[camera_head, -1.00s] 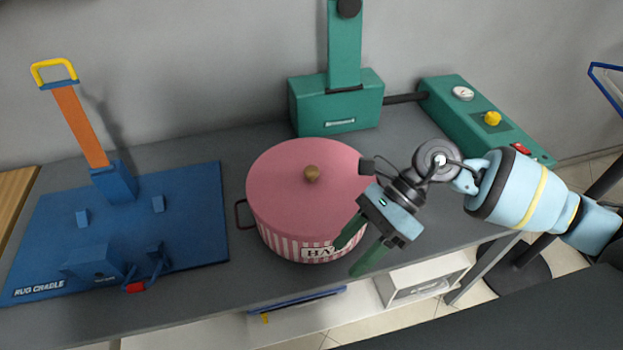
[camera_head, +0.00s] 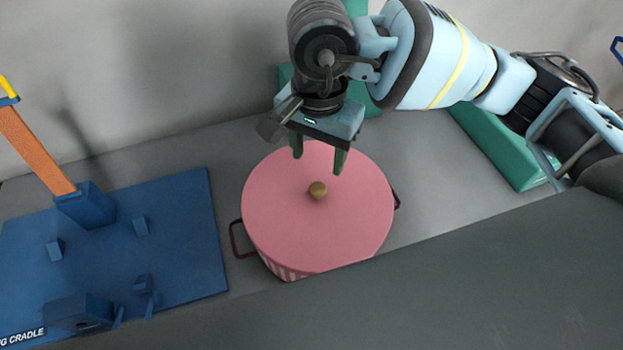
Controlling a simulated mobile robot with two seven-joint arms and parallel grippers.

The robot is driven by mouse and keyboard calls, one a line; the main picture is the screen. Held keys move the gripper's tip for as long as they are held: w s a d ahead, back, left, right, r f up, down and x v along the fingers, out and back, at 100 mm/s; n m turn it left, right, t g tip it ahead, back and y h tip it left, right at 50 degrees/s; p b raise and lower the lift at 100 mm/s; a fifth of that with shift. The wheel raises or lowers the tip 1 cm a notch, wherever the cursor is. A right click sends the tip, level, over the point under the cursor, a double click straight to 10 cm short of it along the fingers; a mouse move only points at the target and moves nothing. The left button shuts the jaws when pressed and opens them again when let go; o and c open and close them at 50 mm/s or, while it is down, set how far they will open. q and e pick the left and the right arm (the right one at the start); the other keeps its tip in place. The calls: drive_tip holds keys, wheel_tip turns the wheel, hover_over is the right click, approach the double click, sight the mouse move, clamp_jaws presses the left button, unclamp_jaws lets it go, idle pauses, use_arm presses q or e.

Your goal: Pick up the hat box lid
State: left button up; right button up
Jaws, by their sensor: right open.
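The hat box lid (camera_head: 300,235) is a round pink disc with a small brown-gold knob (camera_head: 317,190) at its middle. It sits on the pink-and-white striped hat box (camera_head: 285,272), whose dark side handles stick out left and right. My right gripper (camera_head: 319,163) is open and empty, its two dark green fingers pointing down over the far part of the lid, just behind the knob in the picture. The fingers do not enclose the knob. I cannot tell the fingertips' height above the lid. My left gripper does not show.
A blue rug cradle (camera_head: 180,235) with an orange upright lies to the left of the box. Green equipment (camera_head: 500,155) stands at the back right, partly behind my right arm. Grey counter (camera_head: 430,190) is clear right of the box. A dark grey surface crosses the near edge.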

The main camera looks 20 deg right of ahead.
sight(318, 188)
drive_tip(key=shift+s+f, duration=0.15)
drive_tip(key=shift+s, duration=0.1)
drive_tip(key=shift+s+f, duration=0.1)
drive_tip(key=shift+f, duration=1.2)
drive_tip(key=f, duration=0.5)
drive_tip(key=shift+w+d+p, duration=0.1)
drive_tip(key=shift+w+p, duration=0.25)
drive_tip(key=shift+p, duration=0.05)
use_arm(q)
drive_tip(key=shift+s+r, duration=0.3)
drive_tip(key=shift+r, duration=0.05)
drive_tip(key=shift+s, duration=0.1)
use_arm(e)
drive_tip(key=shift+r, duration=0.1)
clamp_jaws()
